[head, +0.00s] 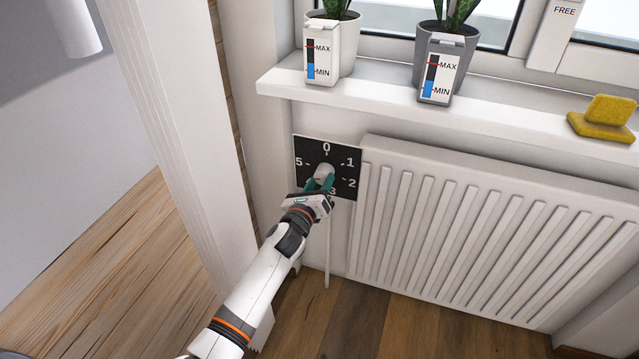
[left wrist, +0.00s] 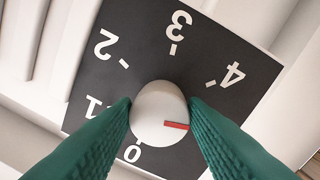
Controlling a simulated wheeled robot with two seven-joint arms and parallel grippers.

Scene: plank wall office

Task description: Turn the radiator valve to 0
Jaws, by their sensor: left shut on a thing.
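The radiator valve is a white round knob (head: 325,169) on a black square dial plate (head: 344,149) with white numbers, left of the radiator. In the head view the 0 is at the top. My left gripper (head: 320,181) reaches it from below, its teal fingers shut on the knob. In the left wrist view the knob (left wrist: 158,110) sits between the two fingers, and the plate (left wrist: 140,35) appears turned, with 0 at the bottom. The knob's red mark (left wrist: 177,125) points right, below the 4; the 5 is hidden behind the right finger. My right gripper is out of view.
A white ribbed radiator (head: 480,230) stands right of the dial. The windowsill (head: 380,107) above holds two potted plants with level gauges (head: 320,60) (head: 440,68) and a yellow sponge-like object (head: 603,118). A thin pipe (head: 327,250) runs down below the dial.

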